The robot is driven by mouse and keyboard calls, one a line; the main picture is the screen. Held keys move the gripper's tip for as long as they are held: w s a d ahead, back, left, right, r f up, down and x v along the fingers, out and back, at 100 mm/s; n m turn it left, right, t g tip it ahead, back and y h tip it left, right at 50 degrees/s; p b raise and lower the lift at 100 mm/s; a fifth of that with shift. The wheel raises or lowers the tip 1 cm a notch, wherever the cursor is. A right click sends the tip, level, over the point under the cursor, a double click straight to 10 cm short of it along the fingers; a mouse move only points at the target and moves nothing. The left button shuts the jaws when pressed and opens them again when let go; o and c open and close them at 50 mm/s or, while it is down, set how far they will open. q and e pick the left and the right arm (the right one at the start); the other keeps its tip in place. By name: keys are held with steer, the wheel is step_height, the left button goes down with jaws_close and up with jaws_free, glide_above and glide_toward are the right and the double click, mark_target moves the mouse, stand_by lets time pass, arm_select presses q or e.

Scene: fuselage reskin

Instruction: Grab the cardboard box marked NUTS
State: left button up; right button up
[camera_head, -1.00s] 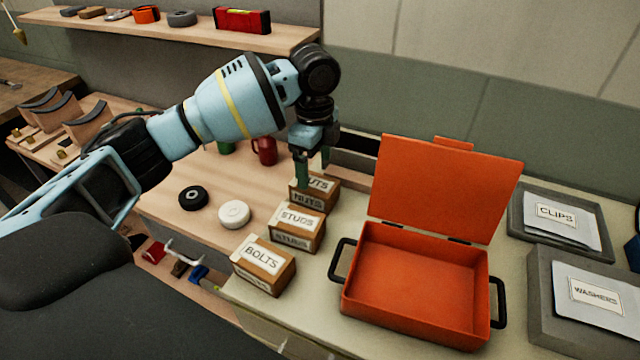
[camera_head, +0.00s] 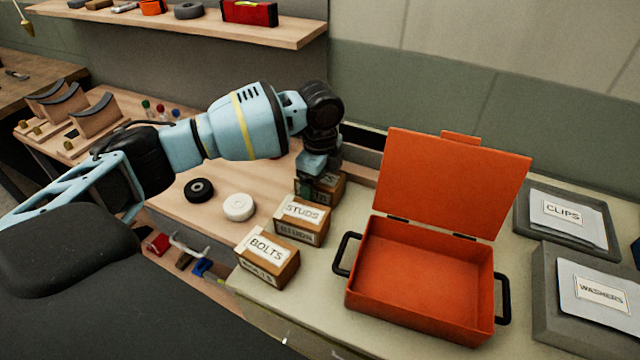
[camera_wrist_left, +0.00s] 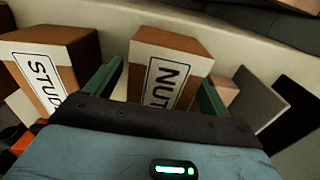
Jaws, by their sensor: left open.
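The cardboard box marked NUTS (camera_head: 333,187) stands at the back of the row of boxes, left of the orange case. My left gripper (camera_head: 316,188) is down at it and hides much of its label in the head view. In the left wrist view the NUTS box (camera_wrist_left: 172,65) lies between the two green fingers of my left gripper (camera_wrist_left: 160,88). The fingers are open, one on each side of the box. I cannot tell whether either finger touches it. My right gripper is not in view.
The STUDS box (camera_head: 302,220) stands just in front of the NUTS box, and the BOLTS box (camera_head: 268,257) is nearer. The open orange case (camera_head: 420,285) is to the right. A white roll (camera_head: 238,207) and a black roll (camera_head: 198,190) lie to the left.

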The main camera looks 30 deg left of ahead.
arm_select(q)
steer(key=c, duration=1.4)
steer(key=shift+r, duration=0.1)
steer(key=shift+r, duration=0.1)
step_height(320, 180, up, 10)
steer(key=shift+f, duration=0.1)
